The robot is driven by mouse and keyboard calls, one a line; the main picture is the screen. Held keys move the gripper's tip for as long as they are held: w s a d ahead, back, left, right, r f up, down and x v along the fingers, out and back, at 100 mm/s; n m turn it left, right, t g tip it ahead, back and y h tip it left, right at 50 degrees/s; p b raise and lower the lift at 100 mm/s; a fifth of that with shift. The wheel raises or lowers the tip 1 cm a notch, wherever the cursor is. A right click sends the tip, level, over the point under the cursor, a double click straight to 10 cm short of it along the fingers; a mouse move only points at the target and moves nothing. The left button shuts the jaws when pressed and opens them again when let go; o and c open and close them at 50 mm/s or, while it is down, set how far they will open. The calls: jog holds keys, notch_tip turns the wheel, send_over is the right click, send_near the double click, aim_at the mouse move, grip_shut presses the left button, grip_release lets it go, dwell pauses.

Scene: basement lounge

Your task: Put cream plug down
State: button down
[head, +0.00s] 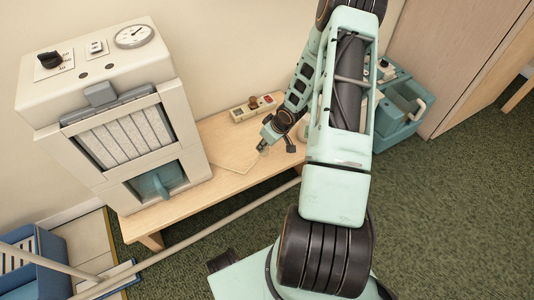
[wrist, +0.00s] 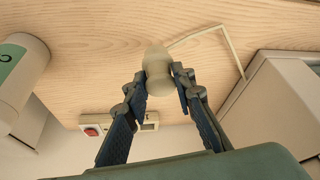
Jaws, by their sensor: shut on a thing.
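The cream plug (wrist: 157,62) is a small rounded piece between my fingertips in the wrist view. My gripper (wrist: 160,78) is shut on it, with one finger on each side. The wooden bench (wrist: 95,35) lies behind the plug; I cannot tell whether the plug touches it. In the head view my gripper (head: 266,142) is over the middle of the bench (head: 225,185), in front of the power strip. The plug is too small to make out there.
A power strip (head: 252,108) with a red switch lies at the bench's back. A cream machine (head: 110,110) with a gauge stands on the bench's left. A thin pale outline (wrist: 205,31) marks the bench near the plug. A teal bin (head: 402,112) stands at the right.

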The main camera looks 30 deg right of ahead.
aim_at(267, 149)
jog(key=shift+f+b, duration=0.85)
jog(key=shift+f, duration=1.6)
jog(key=shift+f, duration=0.1)
jog(key=c, duration=1.6)
grip_release()
jog(key=shift+r, duration=0.2)
jog(key=p+v, duration=0.5)
jog(key=v, duration=0.6)
jog(key=shift+s+r, duration=0.2)
jog(key=shift+r, duration=0.15)
